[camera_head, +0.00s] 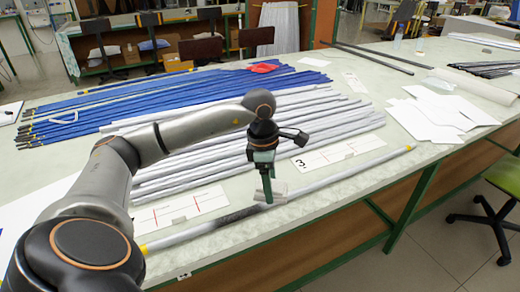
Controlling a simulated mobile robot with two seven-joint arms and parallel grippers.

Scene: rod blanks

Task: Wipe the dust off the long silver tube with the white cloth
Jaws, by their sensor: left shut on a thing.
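The long silver tube (330,180) lies along the front of the table, with a yellow end at the right and another yellow end at the left, by my arm. A dark dusty patch (235,215) shows on the tube just left of my left gripper (268,194). The left gripper points down over the middle of the tube and is shut on the small pale cloth (279,189). The cloth is at the tube; firm contact is hard to tell. My right gripper is out of view.
Many silver tubes (335,120) and blue tubes (180,97) lie behind. White cards with red marks (338,152) lie beside the tube. Paper sheets (430,118) and dark rods (370,55) are at the right.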

